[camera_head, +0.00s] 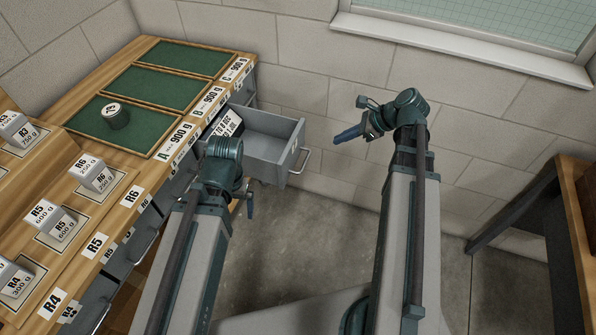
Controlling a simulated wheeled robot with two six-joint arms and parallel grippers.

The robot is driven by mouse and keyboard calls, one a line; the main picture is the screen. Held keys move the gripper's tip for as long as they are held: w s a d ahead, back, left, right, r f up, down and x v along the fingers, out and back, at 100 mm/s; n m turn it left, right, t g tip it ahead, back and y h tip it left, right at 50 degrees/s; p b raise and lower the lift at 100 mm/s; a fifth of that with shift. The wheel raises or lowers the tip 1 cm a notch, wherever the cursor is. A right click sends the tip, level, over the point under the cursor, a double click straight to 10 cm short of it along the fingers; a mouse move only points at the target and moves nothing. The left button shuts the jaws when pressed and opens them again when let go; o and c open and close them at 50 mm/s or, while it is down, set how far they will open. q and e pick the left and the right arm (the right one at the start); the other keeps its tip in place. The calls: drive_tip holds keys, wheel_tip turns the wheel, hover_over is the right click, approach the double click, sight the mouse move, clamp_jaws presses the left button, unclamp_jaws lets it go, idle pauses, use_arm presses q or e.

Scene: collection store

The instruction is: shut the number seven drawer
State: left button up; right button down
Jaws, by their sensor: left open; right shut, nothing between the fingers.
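One grey drawer (270,150) stands pulled out from the far end of the wooden bench, with a bar handle (301,161) on its front. No number seven can be read on it. My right gripper (349,134) is shut and empty, in the air to the right of the drawer front, apart from the handle.
The bench top holds green trays (160,89), a dark round canister (115,116) and several labelled weight blocks (92,173). Other drawer fronts (143,239) line the bench below. A wall stands behind; a wooden table (570,215) is at right. The floor between is clear.

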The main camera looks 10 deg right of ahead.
sight(227, 119)
use_arm(q)
wheel_tip(227, 119, down, 8)
drive_tip(key=b, duration=0.7)
drive_tip(key=shift+s+a, duration=0.25)
drive_tip(key=shift+s, duration=0.15)
use_arm(e)
drive_tip(key=shift+m, duration=0.6)
drive_tip(key=shift+w+a+r+x, duration=0.2)
drive_tip(key=shift+r+x, duration=0.05)
drive_tip(key=shift+x, duration=1.8)
drive_tip(key=shift+w+a+r+x, duration=0.2)
drive_tip(key=shift+a+r+x, duration=0.1)
drive_tip(key=shift+x, duration=1.75)
drive_tip(key=shift+w+a+r+x, duration=0.15)
drive_tip(key=shift+w+r+x, duration=0.1)
drive_tip(key=shift+x, duration=1.8)
drive_tip(key=w+a, duration=0.5)
drive_tip(key=a, duration=0.3)
drive_tip(key=w+a, duration=0.6)
drive_tip(key=a, duration=0.2)
drive_tip(key=w+a, duration=0.5)
drive_tip(key=a, duration=0.3)
drive_tip(key=shift+w+a, duration=0.15)
drive_tip(key=shift+w, duration=0.05)
drive_tip(key=shift+w+a, duration=0.15)
drive_tip(key=shift+a, duration=0.15)
drive_tip(key=shift+r+t, duration=0.1)
drive_tip(key=shift+t, duration=0.2)
